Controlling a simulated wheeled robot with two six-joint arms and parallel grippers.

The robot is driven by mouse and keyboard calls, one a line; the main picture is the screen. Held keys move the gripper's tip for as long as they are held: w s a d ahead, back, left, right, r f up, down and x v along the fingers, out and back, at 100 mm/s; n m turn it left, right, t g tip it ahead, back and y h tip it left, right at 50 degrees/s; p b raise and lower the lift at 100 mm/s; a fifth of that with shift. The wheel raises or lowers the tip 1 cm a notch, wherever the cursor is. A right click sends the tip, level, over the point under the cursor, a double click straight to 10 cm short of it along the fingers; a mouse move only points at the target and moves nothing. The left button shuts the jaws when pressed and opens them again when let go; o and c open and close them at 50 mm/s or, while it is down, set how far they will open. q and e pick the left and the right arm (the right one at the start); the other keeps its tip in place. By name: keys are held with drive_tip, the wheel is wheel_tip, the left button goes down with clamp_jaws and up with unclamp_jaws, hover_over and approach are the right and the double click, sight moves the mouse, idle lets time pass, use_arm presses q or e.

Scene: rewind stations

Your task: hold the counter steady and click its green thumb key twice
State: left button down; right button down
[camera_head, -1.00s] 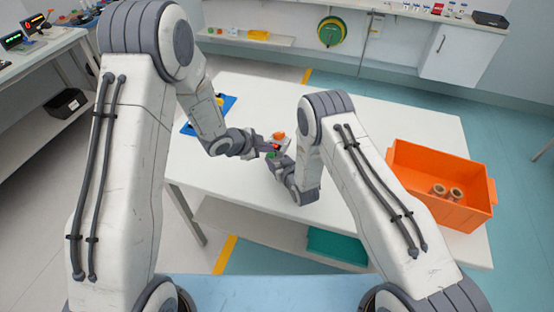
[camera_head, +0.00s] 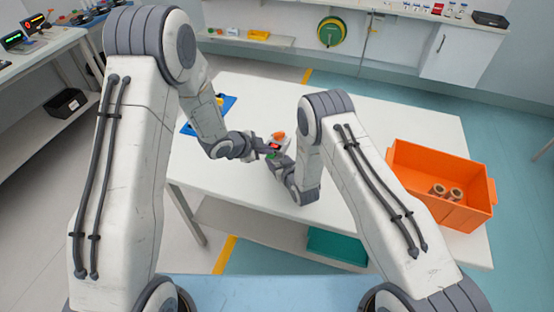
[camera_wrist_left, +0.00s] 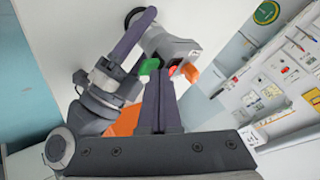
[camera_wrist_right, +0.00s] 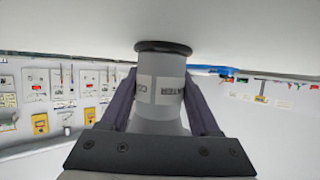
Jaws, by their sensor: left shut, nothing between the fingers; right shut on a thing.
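The counter (camera_head: 283,141) has a pale body with an orange part, a small red part and a green thumb key (camera_wrist_left: 149,66). In the right wrist view its grey cylindrical stem (camera_wrist_right: 160,112) carries a printed label and a dark round flange. My right gripper (camera_wrist_right: 160,98) is shut around this stem, one finger on each side. My left gripper (camera_wrist_left: 161,76) is shut and empty, its fingertips close to the green key and the red part. I cannot tell whether they touch the key. In the head view the left gripper (camera_head: 262,149) partly covers the counter.
An orange crate (camera_head: 415,157) with two brown rolls stands on the right of the white table (camera_head: 390,115). A blue mat (camera_head: 229,103) lies at the left. A teal bin (camera_head: 337,246) sits on the lower shelf. The table's back middle is clear.

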sight(267, 156)
use_arm(q)
drive_tip(key=shift+f, duration=0.15)
drive_tip(key=shift+r, duration=0.6)
drive_tip(key=shift+r, duration=3.05)
drive_tip(key=shift+f, duration=3.05)
drive_tip(key=shift+f, duration=0.1)
idle(0.4)
